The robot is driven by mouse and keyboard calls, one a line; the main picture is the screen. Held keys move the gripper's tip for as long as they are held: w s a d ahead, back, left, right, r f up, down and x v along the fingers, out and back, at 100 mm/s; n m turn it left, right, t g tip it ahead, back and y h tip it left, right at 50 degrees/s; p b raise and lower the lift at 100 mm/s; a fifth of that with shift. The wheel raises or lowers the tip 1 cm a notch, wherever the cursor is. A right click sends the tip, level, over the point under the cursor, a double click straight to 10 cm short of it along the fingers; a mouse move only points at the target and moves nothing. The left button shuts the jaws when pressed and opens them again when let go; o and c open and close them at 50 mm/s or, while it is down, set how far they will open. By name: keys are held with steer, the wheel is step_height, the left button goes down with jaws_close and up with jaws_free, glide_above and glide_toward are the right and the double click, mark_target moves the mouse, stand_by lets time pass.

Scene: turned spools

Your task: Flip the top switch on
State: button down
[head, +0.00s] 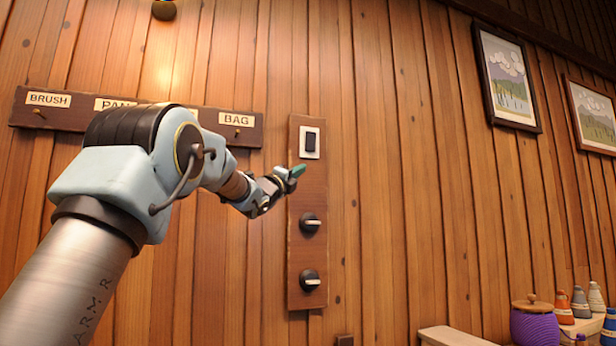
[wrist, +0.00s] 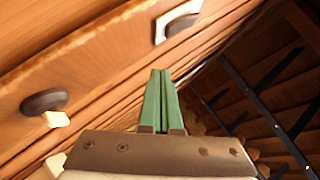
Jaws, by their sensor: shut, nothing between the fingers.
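The top switch (head: 310,142) is a dark rocker in a white plate near the top of a brown wooden panel (head: 307,185) on the plank wall. Part of its white plate shows at the top of the wrist view (wrist: 180,22). My gripper (head: 297,171) has green fingers, shut with nothing between them, just below and left of the switch in the head view. In the wrist view the fingertips (wrist: 160,74) point up toward the plate, with a gap between. I cannot tell which way the rocker is pressed.
Two dark knobs with pale handles, an upper one (head: 311,223) and a lower one (head: 310,280), sit below on the same panel. A labelled peg rail (head: 60,112) is at left, partly behind my arm. A purple pot (head: 535,325) and several spools stand at lower right.

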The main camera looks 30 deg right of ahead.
steer(key=shift+b+v, duration=0.5)
steer(key=shift+v, duration=1.1)
steer(key=shift+w+f, duration=0.15)
steer(key=w+a+f+n+t+y, duration=0.2)
steer(key=w+a+f+n+y, duration=0.15)
steer(key=a+f+n, duration=0.3)
steer(key=w+a+f+n+t+y, duration=0.1)
steer(key=w+a+f+n+y, duration=0.2)
steer(key=a+f+n+y, duration=0.3)
steer(key=s+a+f+n+g+y, duration=0.25)
steer(key=a+f+n, duration=0.35)
steer(key=f, duration=0.4)
steer(key=s+a+f+n+g+y, duration=0.1)
steer(key=a+f+n+y, duration=0.25)
steer(key=a+f, duration=0.55)
steer(key=s+a+f+n+g+y+p, duration=0.1)
steer(key=s+a+f+n+g+y, duration=0.25)
steer(key=s+a+f+n, duration=0.55)
steer(key=s+a+f+n+g, duration=0.2)
steer(key=s+f, duration=0.4)
steer(key=s, duration=0.3)
steer(key=s+a+f+n+g+y, duration=0.1)
steer(key=s+a+f+g, duration=0.3)
steer(key=s, duration=0.6)
step_height(320, 180, down, 2)
steer(key=shift+s+a+f+n, duration=0.1)
steer(key=shift+s+a+n, duration=0.1)
steer(key=shift+s+n, duration=0.3)
